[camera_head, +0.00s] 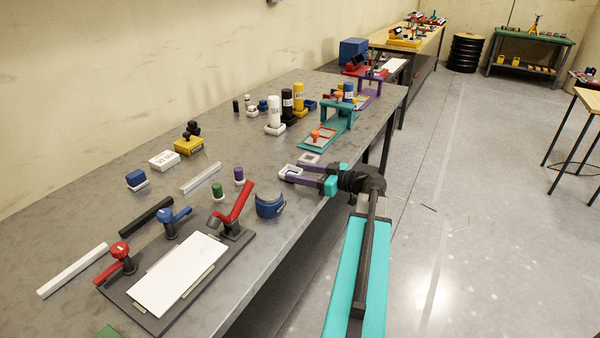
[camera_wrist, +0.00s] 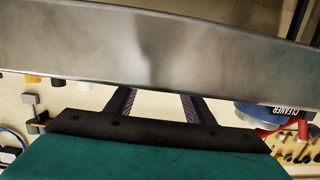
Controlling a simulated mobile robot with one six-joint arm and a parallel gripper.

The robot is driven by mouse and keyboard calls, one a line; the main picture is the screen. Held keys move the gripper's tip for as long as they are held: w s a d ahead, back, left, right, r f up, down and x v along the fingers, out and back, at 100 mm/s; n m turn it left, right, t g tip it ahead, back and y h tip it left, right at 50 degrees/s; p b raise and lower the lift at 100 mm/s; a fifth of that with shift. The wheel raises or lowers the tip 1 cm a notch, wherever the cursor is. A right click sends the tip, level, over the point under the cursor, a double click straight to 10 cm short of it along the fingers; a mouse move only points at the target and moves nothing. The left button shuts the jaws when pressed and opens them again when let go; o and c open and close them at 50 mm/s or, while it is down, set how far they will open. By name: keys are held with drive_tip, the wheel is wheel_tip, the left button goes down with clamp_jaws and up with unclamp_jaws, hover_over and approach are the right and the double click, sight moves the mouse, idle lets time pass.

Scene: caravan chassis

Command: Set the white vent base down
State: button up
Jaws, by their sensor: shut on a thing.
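The white vent base (camera_head: 286,172) is a small white square frame at the fingertips of my gripper (camera_head: 292,173). My gripper reaches left over the right edge of the grey workbench (camera_head: 235,140), with its two purple fingers shut on the frame. The frame is low and close to the bench top; I cannot tell whether it touches. In the wrist view the two dark fingers of my gripper (camera_wrist: 158,103) run up behind a grey metal band, and the vent base is hidden there.
A pale square frame (camera_head: 310,157) lies just beyond my fingers. A blue curved part (camera_head: 270,205) and a purple-topped stamp (camera_head: 239,176) stand nearby on the left. A teal stand (camera_head: 337,115) is farther back. Bare bench shows between them.

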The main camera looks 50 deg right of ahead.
drive_tip(key=shift+f+b, duration=0.15)
drive_tip(key=shift+b, duration=0.15)
drive_tip(key=o, duration=1.2)
drive_tip(key=shift+c, duration=0.2)
drive_tip(key=shift+r+p, duration=0.2)
drive_tip(key=shift+p, duration=0.1)
drive_tip(key=b+v, duration=0.2)
drive_tip(key=v, duration=1)
drive_tip(key=shift+a, duration=0.1)
